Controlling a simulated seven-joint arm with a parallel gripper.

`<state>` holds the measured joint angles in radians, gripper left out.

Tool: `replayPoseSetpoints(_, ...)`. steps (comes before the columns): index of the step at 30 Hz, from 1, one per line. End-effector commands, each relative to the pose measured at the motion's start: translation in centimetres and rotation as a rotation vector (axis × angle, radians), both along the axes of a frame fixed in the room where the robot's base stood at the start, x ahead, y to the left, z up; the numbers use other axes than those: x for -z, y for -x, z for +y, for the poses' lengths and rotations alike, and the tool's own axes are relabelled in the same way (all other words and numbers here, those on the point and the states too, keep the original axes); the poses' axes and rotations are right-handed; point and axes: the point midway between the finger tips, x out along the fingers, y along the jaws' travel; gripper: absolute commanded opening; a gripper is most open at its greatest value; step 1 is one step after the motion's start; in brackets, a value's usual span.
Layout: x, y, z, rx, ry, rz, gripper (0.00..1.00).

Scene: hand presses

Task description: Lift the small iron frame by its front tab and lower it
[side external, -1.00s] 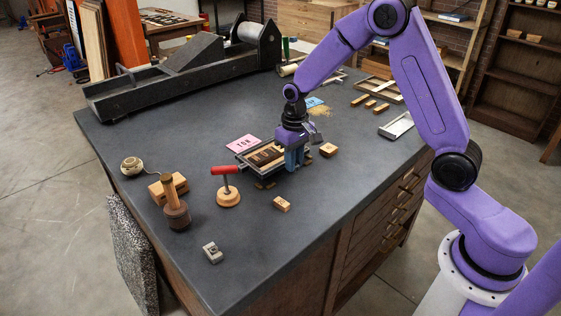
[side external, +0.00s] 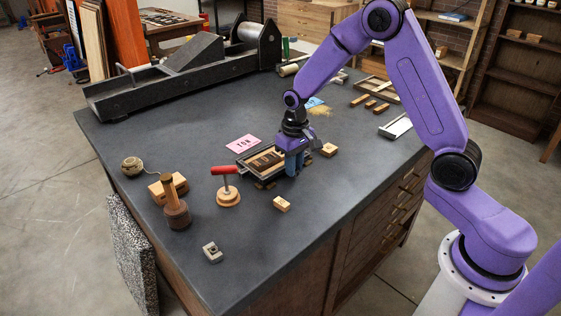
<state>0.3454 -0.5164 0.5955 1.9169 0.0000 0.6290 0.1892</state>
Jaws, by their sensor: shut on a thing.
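The small iron frame (side external: 252,169) is dark and rectangular, with wooden and dark pieces (side external: 267,158) inside it. It lies low over the middle of the dark bench top. My gripper (side external: 293,171) points down at the frame's right-hand end and is shut on its tab. The fingers hide the tab itself. The frame looks about level. I cannot tell whether its underside touches what is below it.
A red-handled tool on a round wooden base (side external: 228,192) stands just left of the frame. Small wooden blocks lie close by, one right (side external: 329,150) and one in front (side external: 281,203). A pink card (side external: 243,144) lies behind. A large black press (side external: 180,68) fills the back left.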

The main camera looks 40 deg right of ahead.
Motion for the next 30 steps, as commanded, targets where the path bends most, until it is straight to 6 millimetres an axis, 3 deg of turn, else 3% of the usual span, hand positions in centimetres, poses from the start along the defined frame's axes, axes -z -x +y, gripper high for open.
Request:
replayPoseSetpoints(29,1.1,0.1,0.0,0.0,0.0,0.0,0.0)
replayPoseSetpoints(30,1.1,0.1,0.0,0.0,0.0,0.0,0.28)
